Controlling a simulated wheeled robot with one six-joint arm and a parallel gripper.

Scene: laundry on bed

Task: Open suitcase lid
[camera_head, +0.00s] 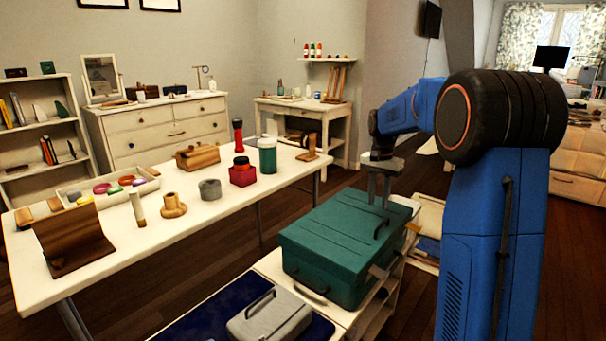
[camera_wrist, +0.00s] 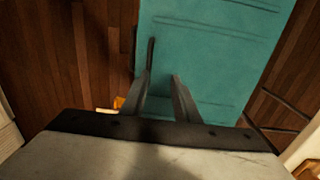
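A teal suitcase (camera_head: 335,240) with its lid shut lies on a low white shelf unit. In the wrist view, the teal lid (camera_wrist: 215,55) fills the upper middle and a dark handle (camera_wrist: 151,52) shows by the left fingertip. The gap between the fingertips (camera_wrist: 163,76) looks empty. Whether a finger touches the suitcase I cannot tell.
A long white table (camera_head: 205,240) with jars, wooden pieces and a tray stands left of the suitcase. A grey case (camera_head: 268,318) lies on dark blue cloth in front. The low white shelf unit (camera_head: 268,264) borders the suitcase. Wooden floor (camera_head: 400,310) shows at the right.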

